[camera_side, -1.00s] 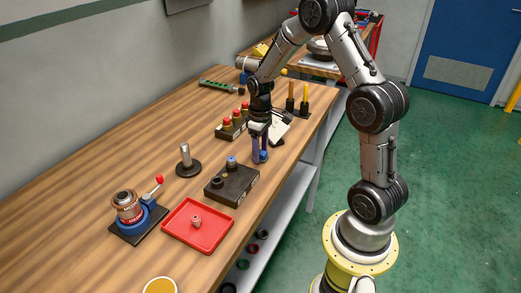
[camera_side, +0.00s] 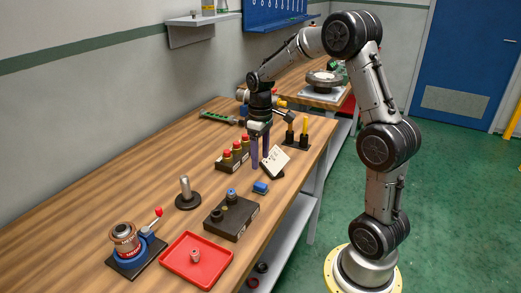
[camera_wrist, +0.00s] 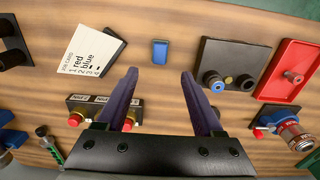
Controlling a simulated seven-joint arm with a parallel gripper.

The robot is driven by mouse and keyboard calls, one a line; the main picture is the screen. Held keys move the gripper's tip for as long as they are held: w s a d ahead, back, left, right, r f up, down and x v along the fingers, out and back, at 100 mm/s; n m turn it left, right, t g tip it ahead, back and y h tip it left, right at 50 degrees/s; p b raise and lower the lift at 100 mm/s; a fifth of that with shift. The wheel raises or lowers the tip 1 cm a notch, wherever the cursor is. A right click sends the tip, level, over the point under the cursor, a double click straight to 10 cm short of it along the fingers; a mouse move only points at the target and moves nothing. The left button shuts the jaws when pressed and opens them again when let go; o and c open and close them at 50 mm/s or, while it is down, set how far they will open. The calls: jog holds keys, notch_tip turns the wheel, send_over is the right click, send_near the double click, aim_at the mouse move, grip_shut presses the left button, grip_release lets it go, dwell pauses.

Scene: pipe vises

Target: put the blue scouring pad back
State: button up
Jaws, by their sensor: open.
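The blue scouring pad (camera_side: 261,187) lies on the bare wooden table between the job card and the dark block. It also shows in the wrist view (camera_wrist: 160,51), top centre. My gripper (camera_side: 260,165) points down above the table, behind and above the pad and apart from it. In the wrist view its two purple fingers (camera_wrist: 160,75) are spread with nothing between them, and the pad lies beyond their tips.
The dark block (camera_side: 232,216) with a blue-topped piece, a red tray (camera_side: 197,260), a metal post (camera_side: 186,192) and a vise (camera_side: 135,245) stand nearer.

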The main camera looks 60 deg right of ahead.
jog(key=s+a+r+t, duration=0.3)
jog(key=s+a+r, duration=0.4)
jog(key=a+r, duration=0.3)
jog(key=s+a+t, duration=0.2)
jog(key=s+a, duration=0.5)
jog(key=s, duration=0.4)
jog(key=shift+s+a+t, duration=0.25)
jog(key=shift+t, duration=0.05)
jog(key=shift+r, duration=0.1)
